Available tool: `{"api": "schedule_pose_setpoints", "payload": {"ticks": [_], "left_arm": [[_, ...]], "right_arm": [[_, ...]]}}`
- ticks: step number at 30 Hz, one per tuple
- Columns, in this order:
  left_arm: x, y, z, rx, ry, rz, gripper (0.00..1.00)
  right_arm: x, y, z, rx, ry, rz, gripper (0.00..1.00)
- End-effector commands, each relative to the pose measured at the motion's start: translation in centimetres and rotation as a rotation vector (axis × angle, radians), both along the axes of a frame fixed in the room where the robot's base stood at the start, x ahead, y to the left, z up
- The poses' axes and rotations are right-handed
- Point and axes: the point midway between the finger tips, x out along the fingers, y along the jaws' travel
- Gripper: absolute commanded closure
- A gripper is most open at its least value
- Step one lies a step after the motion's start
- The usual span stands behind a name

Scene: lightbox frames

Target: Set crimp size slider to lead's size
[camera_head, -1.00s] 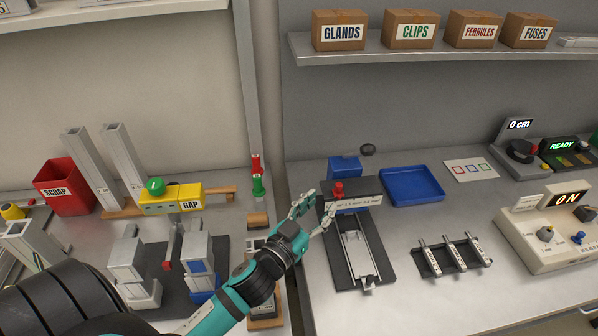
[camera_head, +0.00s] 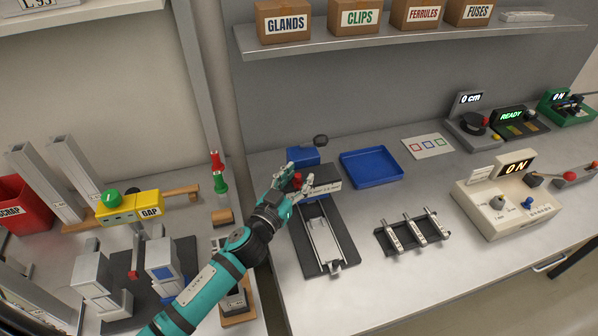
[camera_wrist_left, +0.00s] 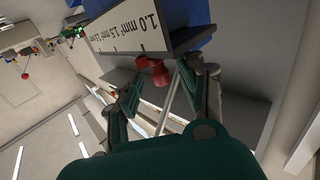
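The crimp tool has a blue body (camera_head: 303,155) and a white scale plate (camera_head: 325,186). In the left wrist view the scale plate (camera_wrist_left: 128,33) carries 1.0, 1.5 and 2.5 mm² marks. The red slider knob (camera_head: 297,179) is at the plate's left end in the head view. In the wrist view the red knob (camera_wrist_left: 155,72) is nearest the 1.0 mm² end. My left gripper (camera_head: 298,187) is at the knob, fingers apart on either side of it; I cannot tell whether they touch it. My right gripper is not in view.
A metal rail on a black base (camera_head: 322,240) runs forward from the tool. A blue tray (camera_head: 371,167) lies to the right, and a black rack with three labelled pieces (camera_head: 413,232) is nearer. A control box (camera_head: 505,203) reads ON. Red and green pieces (camera_head: 219,172) stand left.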

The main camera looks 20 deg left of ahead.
Motion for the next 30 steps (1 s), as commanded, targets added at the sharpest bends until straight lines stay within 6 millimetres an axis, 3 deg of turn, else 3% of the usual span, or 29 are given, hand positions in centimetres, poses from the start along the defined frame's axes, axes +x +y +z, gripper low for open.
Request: {"api": "schedule_pose_setpoints", "payload": {"ticks": [4,13,22,30], "left_arm": [[1.0,-0.2,0.0,0.000,0.001,0.000,0.60],[1.1,-0.2,-0.1,0.000,0.001,0.000,0.61],[1.0,-0.2,-0.1,0.000,0.001,0.000,1.00],[1.0,-0.3,-0.1,-0.001,0.002,-0.002,1.00]], "right_arm": [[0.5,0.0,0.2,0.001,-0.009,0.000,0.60],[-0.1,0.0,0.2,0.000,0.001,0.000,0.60],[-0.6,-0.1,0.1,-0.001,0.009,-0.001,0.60],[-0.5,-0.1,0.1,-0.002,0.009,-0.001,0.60]]}}
